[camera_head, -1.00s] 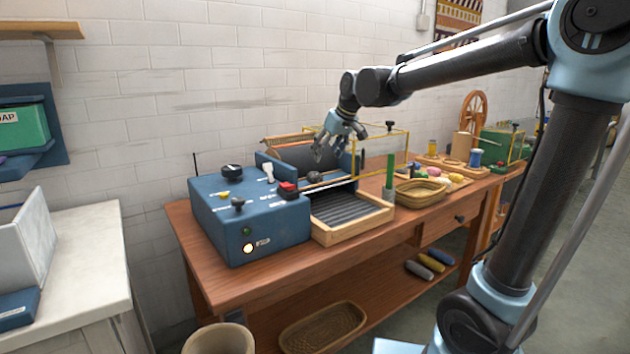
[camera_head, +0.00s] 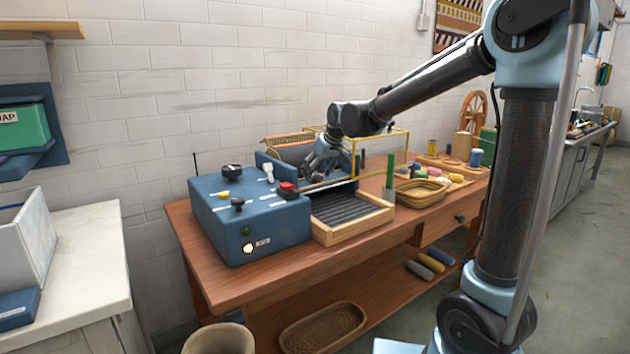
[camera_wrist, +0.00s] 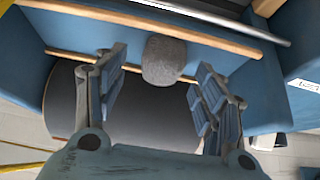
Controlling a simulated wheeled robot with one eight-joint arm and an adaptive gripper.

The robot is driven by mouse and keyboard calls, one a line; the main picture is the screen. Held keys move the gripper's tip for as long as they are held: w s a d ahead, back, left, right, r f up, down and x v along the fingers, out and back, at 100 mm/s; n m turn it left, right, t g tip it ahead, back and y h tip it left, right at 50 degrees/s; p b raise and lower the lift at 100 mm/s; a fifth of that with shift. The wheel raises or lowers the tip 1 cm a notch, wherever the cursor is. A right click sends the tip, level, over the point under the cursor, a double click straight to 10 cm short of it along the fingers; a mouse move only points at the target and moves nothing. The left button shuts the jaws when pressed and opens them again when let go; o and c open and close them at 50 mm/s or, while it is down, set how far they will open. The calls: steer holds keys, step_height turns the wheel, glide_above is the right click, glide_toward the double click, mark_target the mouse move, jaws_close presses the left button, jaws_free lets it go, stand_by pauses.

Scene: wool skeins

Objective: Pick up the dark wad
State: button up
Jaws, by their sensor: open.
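The dark wad (camera_wrist: 164,60) shows as a rounded grey-brown lump in the wrist view, at the upper middle beside a pale wooden rail. My gripper (camera_wrist: 160,82) is open, with one finger to the left of the wad and the other to its right. Gaps show on both sides. In the head view my gripper (camera_head: 318,168) is low inside the blue machine (camera_head: 245,215), pointing down, and the wad is hidden behind it there.
Yellow rails (camera_head: 385,165) stand close to the right of my gripper. A slatted wooden tray (camera_head: 352,213) lies in front of it. A green post (camera_head: 390,172) and a wicker basket (camera_head: 420,192) are to the right.

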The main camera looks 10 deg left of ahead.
steer(key=shift+w+a+f, duration=0.15)
steer(key=shift+a+f, duration=0.05)
steer(key=shift+f, duration=0.2)
steer(key=shift+c, duration=0.3)
steer(key=c, duration=0.7)
steer(key=shift+r, duration=0.1)
steer(key=shift+c, duration=0.2)
